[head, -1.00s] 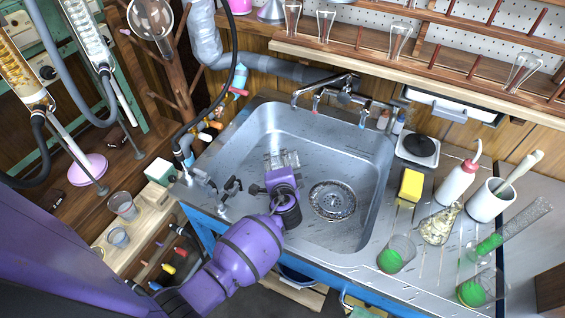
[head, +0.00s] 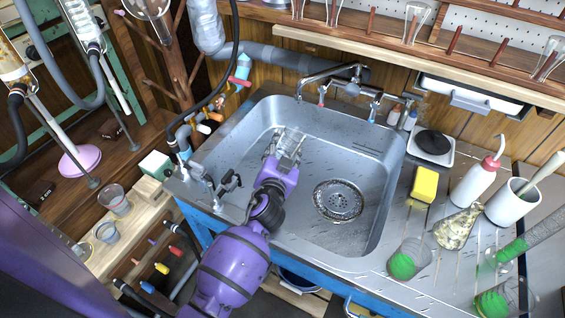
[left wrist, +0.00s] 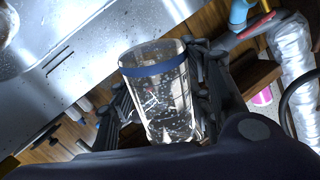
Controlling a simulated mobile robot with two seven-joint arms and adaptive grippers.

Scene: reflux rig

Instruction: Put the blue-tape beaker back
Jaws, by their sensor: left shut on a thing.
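My left gripper (head: 285,158) is over the sink basin in the head view, left of the drain. It is shut on a clear glass beaker (head: 292,143), which shows only small and partly hidden there. In the left wrist view the beaker (left wrist: 162,104) sits between the two fingers of the left gripper (left wrist: 168,100). A blue tape band (left wrist: 154,68) runs around it just below the rim. Drops or specks show on its glass. My right gripper is not in view.
The sink (head: 375,215) has a faucet (head: 335,80) at its back. On the right counter stand a yellow sponge (head: 425,184), a wash bottle (head: 472,184), a flask (head: 457,228) and a green-filled beaker (head: 404,264). Two beakers, one here (head: 115,199), stand on the left wooden ledge.

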